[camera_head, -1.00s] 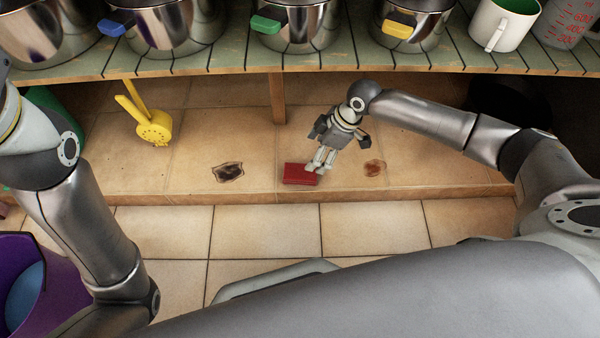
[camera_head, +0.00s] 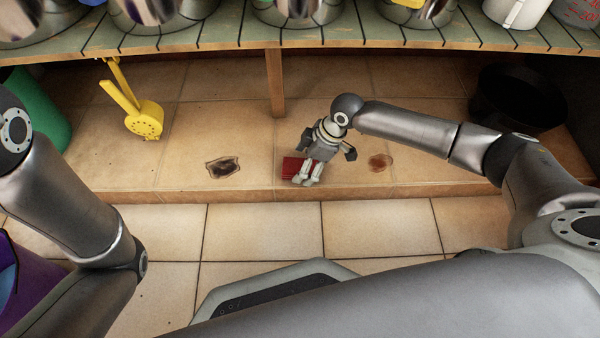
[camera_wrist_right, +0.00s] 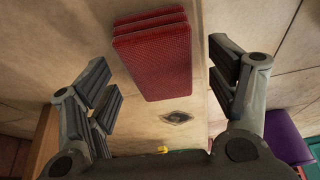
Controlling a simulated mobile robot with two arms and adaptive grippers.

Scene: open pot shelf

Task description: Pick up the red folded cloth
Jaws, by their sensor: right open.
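The red folded cloth (camera_head: 291,166) lies on the tiled ledge near its front edge, partly hidden by my right gripper. In the right wrist view the cloth (camera_wrist_right: 153,55) shows as a stacked, textured rectangle between the two fingers, towards the top of the picture. My right gripper (camera_head: 306,181) is at the cloth, pointing down, with its fingers over the cloth's right part. In the wrist view the right gripper (camera_wrist_right: 162,78) is open and empty, its fingers spread wider than the cloth. I cannot tell any contact. My left arm shows, but its gripper is out of view.
A wooden shelf (camera_head: 205,46) with pots overhangs the ledge, and a post (camera_head: 276,85) supports it behind the gripper. A yellow ladle-like tool (camera_head: 143,120) hangs at left. A black pot (camera_head: 515,97) stands at right.

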